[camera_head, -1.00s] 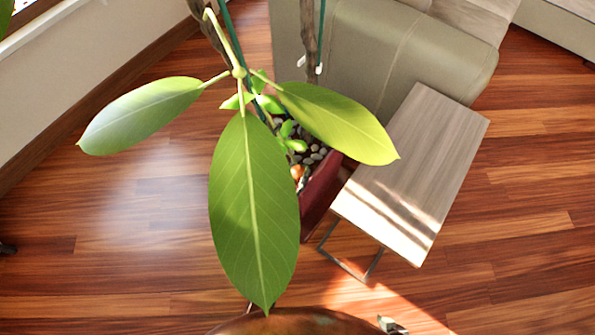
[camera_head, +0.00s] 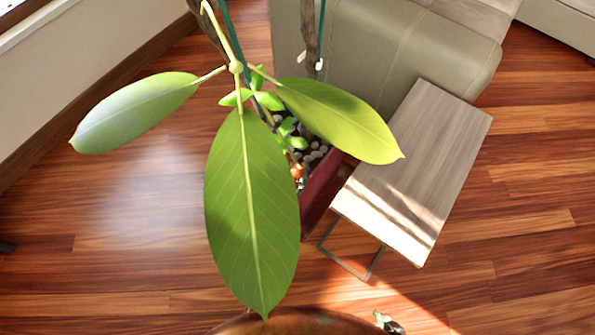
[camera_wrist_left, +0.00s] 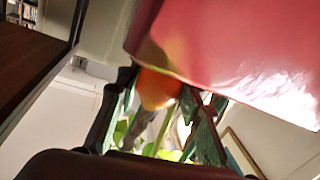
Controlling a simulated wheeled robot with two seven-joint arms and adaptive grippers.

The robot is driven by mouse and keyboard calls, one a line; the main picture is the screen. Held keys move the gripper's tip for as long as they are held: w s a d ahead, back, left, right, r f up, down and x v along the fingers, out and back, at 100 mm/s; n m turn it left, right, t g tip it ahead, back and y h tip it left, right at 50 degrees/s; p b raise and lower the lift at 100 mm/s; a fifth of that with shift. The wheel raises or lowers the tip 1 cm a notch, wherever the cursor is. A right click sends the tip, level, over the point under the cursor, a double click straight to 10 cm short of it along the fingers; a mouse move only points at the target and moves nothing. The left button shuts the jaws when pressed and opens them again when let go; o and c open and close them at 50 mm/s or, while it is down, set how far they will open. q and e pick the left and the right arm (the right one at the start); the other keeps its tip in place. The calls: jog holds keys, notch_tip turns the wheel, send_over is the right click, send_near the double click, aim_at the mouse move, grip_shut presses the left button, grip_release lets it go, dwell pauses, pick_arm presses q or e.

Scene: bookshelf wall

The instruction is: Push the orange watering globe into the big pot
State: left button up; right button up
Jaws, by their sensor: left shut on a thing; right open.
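The big pot (camera_head: 322,192) is dark red, holds pebbles and a plant, and stands left of the small table. The orange watering globe (camera_head: 297,171) shows as a small spot at the pot's near side, partly hidden by a big leaf. In the left wrist view the globe (camera_wrist_left: 158,88) sits between the fingers of my left gripper (camera_wrist_left: 160,108), close beside the red pot wall (camera_wrist_left: 235,60). That gripper is shut on it; in the head view the leaf mostly hides it. My right gripper (camera_head: 388,322) shows only in part at the bottom edge, open.
Large green leaves (camera_head: 252,215) hang across the foreground. A small wooden table (camera_head: 420,165) stands right of the pot, with a grey-beige sofa (camera_head: 400,50) behind. A brown rounded edge (camera_head: 290,322) fills the bottom middle. The floor at left is mostly clear.

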pick_arm(q)
jog(key=shift+f, duration=0.1)
jog(key=o, duration=1.2)
jog(key=shift+o, duration=0.2)
jog(key=o, duration=0.4)
jog(key=s+a+p, duration=0.1)
jog(key=s, duration=0.1)
jog(key=s+a+r+p, duration=0.1)
jog(key=s+p, duration=0.1)
jog(key=s+r+p, duration=0.1)
jog(key=s+p, duration=0.1)
jog(key=shift+a+r, duration=0.25)
jog(key=shift+a, duration=0.15)
jog(key=shift+s+f, duration=0.1)
jog(key=shift+s, duration=0.1)
jog(key=shift+f, duration=0.1)
pick_arm(e)
notch_tip(320, 180, up, 6)
jog(key=w+t, duration=0.1)
jog(key=shift+w+r, duration=0.2)
jog(key=shift+w, duration=0.2)
